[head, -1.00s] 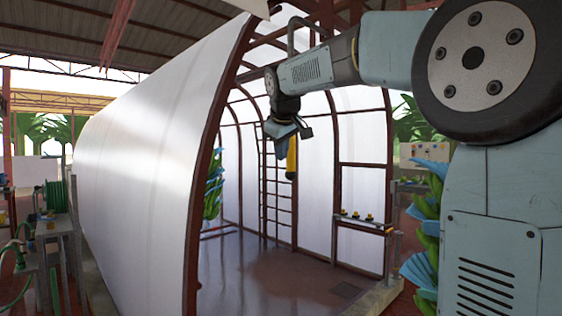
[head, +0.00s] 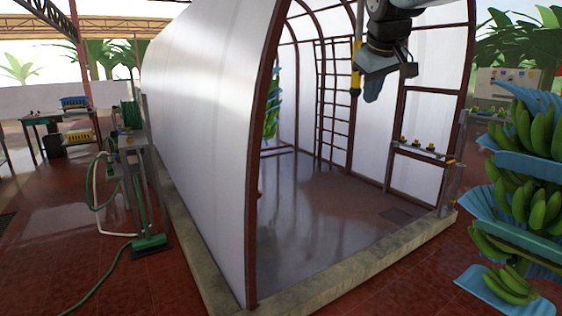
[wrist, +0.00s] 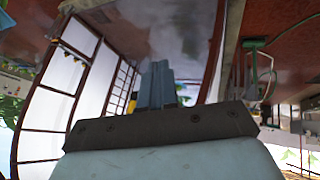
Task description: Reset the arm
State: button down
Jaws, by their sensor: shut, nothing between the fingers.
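My gripper (head: 372,90) hangs from the raised arm in the upper right of the head view, in front of the white tunnel's opening. Its blue-grey fingers point downward. In the wrist view my gripper (wrist: 158,80) shows its two fingers side by side and closed, with nothing held between them. A yellow and black upright object (head: 355,72) shows just left of the gripper in the head view. I cannot tell whether it touches the gripper.
The white arched tunnel (head: 205,110) has a low concrete curb (head: 345,260). Green banana bunches with blue sheets (head: 525,205) hang close on the right. A hose stand (head: 140,180) and tables (head: 60,118) are at left. The red floor in front is clear.

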jog(key=s+d+f+m+g, duration=0.1)
jog(key=s+f+m, duration=0.3)
jog(key=s+f, duration=1.5)
jog(key=s+d, duration=0.1)
jog(key=s, duration=0.2)
jog(key=shift+d+f+m+g+y, duration=0.25)
jog(key=shift+d+m+g+y, duration=0.05)
jog(key=shift+d+m+y, duration=0.1)
